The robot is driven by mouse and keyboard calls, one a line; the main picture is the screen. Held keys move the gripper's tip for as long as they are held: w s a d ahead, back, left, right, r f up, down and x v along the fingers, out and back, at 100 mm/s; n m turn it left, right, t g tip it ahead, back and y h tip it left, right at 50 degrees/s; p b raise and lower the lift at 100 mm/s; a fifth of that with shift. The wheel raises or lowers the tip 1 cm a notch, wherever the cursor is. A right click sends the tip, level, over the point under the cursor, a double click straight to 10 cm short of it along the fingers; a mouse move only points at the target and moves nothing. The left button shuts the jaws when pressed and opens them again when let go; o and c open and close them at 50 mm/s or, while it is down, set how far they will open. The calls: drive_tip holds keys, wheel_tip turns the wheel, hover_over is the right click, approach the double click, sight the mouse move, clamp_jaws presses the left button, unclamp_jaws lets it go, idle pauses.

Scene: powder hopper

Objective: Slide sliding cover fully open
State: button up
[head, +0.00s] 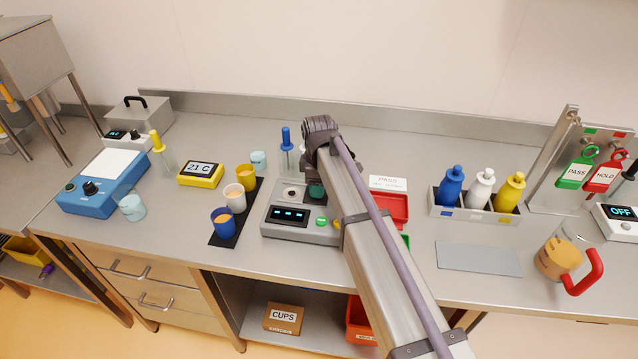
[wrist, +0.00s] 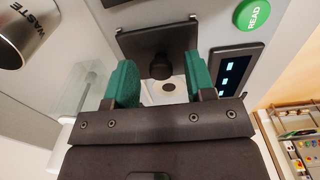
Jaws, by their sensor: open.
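The sliding cover (wrist: 150,42) is a dark flat plate with a black knob (wrist: 160,68) on the grey instrument (wrist: 215,15). My gripper (wrist: 158,80) is open, with one green finger on each side of the knob; a gap shows on both sides. I cannot tell how far along its travel the cover is. A small round port (wrist: 168,87) shows uncovered beside the plate.
In the wrist view, a green READ button (wrist: 252,14) and a display (wrist: 228,70) lie right of my fingers; a metal WASTE cup (wrist: 22,30) is upper left. In the head view, cups on a black mat (head: 247,208) stand left and a red tray (head: 397,208) right.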

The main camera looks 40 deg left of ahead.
wheel_tip(320, 180, up, 11)
drive_tip(key=p, duration=1)
drive_tip(key=shift+p, duration=0.4)
drive_tip(key=shift+f, duration=0.1)
drive_tip(key=d+f+m+b, duration=0.2)
drive_tip(key=d+m, duration=0.6)
drive_tip(key=d, duration=1.3)
drive_tip(key=s+d+f+m+b, duration=0.1)
drive_tip(key=d+m, duration=0.7)
drive_tip(key=d, duration=1.3)
drive_tip(key=s+d+f+m+b, duration=0.1)
drive_tip(key=d+f+m+b, duration=0.2)
drive_tip(key=d+m, duration=0.5)
drive_tip(key=d, duration=1.3)
